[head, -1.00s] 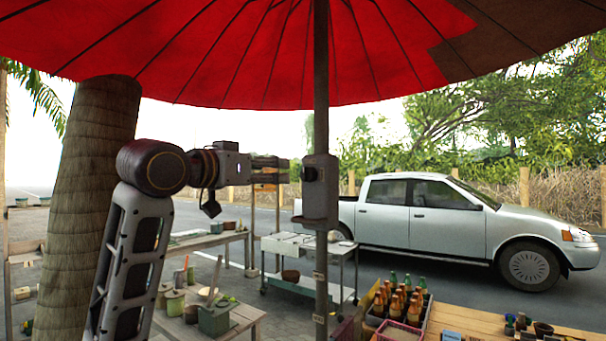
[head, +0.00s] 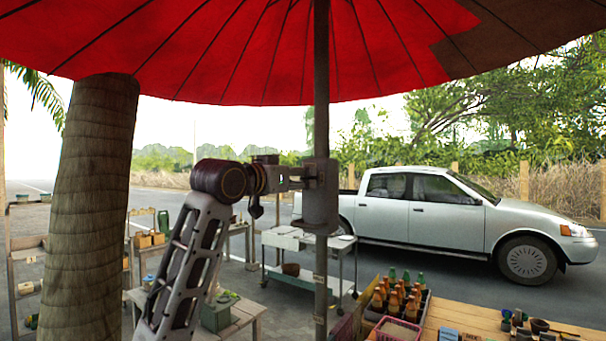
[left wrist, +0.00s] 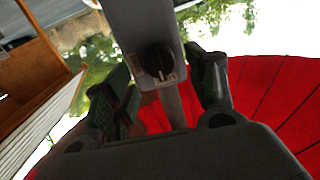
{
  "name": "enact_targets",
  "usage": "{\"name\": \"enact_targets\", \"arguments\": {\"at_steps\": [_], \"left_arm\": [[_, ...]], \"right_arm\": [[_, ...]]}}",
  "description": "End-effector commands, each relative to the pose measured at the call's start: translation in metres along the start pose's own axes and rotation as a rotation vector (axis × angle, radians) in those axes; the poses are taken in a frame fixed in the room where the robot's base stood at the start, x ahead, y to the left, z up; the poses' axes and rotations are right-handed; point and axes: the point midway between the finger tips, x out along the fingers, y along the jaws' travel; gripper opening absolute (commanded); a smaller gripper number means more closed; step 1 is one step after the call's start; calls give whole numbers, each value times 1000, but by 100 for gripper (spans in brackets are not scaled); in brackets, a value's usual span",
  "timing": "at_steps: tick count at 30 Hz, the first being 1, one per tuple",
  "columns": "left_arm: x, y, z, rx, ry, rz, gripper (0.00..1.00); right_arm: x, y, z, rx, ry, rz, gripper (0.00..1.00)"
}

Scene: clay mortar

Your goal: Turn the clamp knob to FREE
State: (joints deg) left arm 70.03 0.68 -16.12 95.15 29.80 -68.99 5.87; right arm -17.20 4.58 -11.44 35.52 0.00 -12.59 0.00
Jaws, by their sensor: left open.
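The clamp is a grey box (head: 321,205) on the umbrella pole. Its dark round knob (left wrist: 159,61) shows in the left wrist view on the box face, with a pale line across it and pale marks around its lower edge. The marks are too small to read. My left gripper (head: 297,178) is at the left side of the box and hides the knob in the head view. In the left wrist view my left gripper (left wrist: 160,78) is open, one finger on each side of the knob. Contact cannot be told. My right gripper is not in view.
The umbrella pole (head: 321,100) rises to the red canopy (head: 220,50). A thick trunk (head: 92,200) stands at the left. A metal cart (head: 290,243), a wooden table with bottles (head: 400,295) and a silver pickup (head: 430,215) lie below or behind.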

Motion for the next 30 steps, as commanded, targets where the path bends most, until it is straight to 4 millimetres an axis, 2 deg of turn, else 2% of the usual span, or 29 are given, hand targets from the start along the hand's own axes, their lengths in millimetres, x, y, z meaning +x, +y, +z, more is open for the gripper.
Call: {"name": "enact_targets", "arguments": {"at_steps": [3,9,21,30], "left_arm": [[13,0,-2,0,-1,-1,56],[26,0,-2,1,0,0,56],[30,0,0,1,0,-1,56],[30,0,0,1,0,-1,19]], "right_arm": [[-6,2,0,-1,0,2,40],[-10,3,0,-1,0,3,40],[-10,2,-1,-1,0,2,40],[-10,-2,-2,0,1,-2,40]]}}
